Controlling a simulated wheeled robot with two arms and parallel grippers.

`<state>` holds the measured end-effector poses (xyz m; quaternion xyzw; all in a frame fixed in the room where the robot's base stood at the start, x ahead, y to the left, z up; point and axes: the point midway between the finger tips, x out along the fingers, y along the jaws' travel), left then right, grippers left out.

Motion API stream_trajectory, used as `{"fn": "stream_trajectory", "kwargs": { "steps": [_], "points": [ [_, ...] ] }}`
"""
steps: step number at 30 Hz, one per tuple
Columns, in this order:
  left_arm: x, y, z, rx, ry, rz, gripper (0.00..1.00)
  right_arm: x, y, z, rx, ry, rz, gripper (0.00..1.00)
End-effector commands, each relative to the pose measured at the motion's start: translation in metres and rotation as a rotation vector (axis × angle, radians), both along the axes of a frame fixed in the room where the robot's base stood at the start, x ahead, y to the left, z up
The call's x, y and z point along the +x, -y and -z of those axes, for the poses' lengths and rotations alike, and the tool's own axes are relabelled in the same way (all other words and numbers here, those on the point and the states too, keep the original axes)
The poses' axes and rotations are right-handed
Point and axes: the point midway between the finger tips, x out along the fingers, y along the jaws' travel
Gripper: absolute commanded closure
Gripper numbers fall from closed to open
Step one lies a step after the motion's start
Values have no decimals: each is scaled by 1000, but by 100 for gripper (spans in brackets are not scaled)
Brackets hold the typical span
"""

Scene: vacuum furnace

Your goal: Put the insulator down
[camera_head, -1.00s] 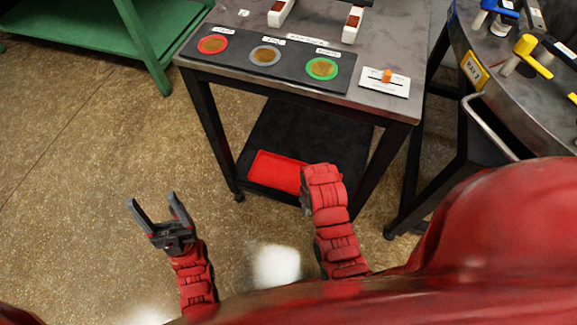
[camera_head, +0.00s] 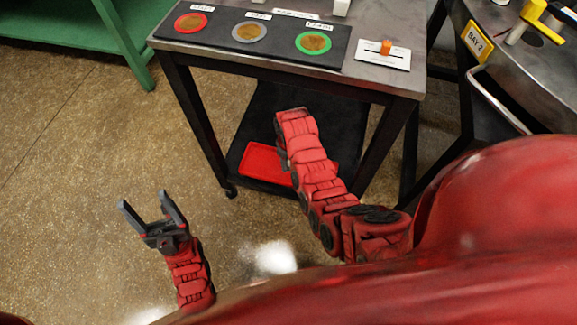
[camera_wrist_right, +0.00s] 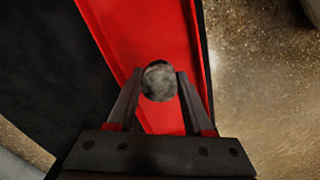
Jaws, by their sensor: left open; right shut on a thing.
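In the right wrist view my right gripper (camera_wrist_right: 158,95) is shut on a small rounded grey piece (camera_wrist_right: 159,81), which I take to be the insulator. It is held over the red tray (camera_wrist_right: 150,35); the height above the tray is hard to tell. In the head view the red tray (camera_head: 262,163) lies on the cart's dark lower shelf. My right arm reaches down toward it, and its fingers and the insulator are hidden there. My left gripper (camera_head: 153,203) is open and empty above the floor at the left.
The cart (camera_head: 340,83) has a metal top with a black mat holding red, grey and green ringed discs. A small card with an orange piece (camera_head: 385,47) lies beside it. The cart's legs frame the lower shelf. A round bench (camera_head: 530,70) stands at the right, a green table (camera_head: 60,20) at the back left.

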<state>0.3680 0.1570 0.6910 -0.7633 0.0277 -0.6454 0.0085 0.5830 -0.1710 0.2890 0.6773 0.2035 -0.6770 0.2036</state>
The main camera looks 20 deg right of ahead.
Motion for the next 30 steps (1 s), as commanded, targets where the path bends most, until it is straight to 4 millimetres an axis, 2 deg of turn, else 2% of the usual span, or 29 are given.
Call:
{"fn": "stream_trajectory", "kwargs": {
  "steps": [5, 9, 11, 22, 23, 27, 30],
  "points": [
    [0, 0, 5, 0, 0, 0, 31, 7, 0, 4, 0, 1, 1, 100],
    [-1, 0, 18, 5, 3, 0, 31, 5, 0, 31, 0, -5, 1, 100],
    [-2, 0, 20, 12, 8, -1, 31, 6, 0, 37, 0, -1, 1, 100],
    [-2, 0, 18, 14, 12, -2, 31, 6, -1, 39, 0, 0, 0, 100],
    [-2, 0, 18, 14, 12, -2, 31, 6, -1, 38, 1, 1, 0, 43],
    [-2, 0, 18, 14, 12, -1, 31, 6, -1, 38, 1, 1, 0, 19],
    [-2, 0, 18, 14, 11, -1, 31, 6, -1, 38, 0, 0, 0, 19]
  ]
}}
